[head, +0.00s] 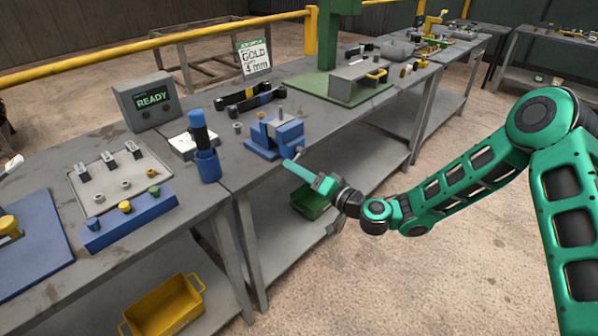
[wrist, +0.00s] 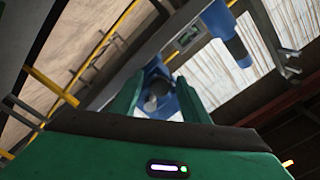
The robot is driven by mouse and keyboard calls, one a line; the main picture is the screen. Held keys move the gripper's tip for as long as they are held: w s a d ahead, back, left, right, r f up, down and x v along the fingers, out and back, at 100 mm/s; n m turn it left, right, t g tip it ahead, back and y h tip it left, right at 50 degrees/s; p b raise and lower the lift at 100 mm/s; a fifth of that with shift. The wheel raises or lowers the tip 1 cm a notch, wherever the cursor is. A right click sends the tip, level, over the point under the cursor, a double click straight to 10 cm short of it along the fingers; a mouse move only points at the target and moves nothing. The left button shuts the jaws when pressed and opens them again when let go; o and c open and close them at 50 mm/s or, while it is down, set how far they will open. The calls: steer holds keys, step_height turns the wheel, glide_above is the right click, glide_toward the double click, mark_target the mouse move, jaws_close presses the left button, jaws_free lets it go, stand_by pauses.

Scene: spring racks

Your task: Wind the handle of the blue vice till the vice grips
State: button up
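The blue vice (head: 262,146) is on the near edge of the grey bench. A small grey pin stands up at its jaws. My gripper (head: 290,164) points at the vice's near side from the lower right, with its fingertips close to it. In the wrist view the two green fingers stand apart, with the blue vice (wrist: 170,106) beyond and between them. A round grey part, perhaps the vice's screw end or handle, shows between the fingers. I cannot tell whether a finger touches it. The handle is not clearly seen in the head view.
A blue cylinder (head: 207,165) stands left of the vice. A READY box (head: 147,102) and a GOLD 4 mm sign (head: 254,60) are behind. The green press (head: 328,45) stands further right. A green bin (head: 309,203) is on the lower shelf. Open floor lies to the right.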

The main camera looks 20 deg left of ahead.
steer(key=v, duration=1)
steer(key=shift+d, duration=0.35)
steer(key=shift+s, duration=0.1)
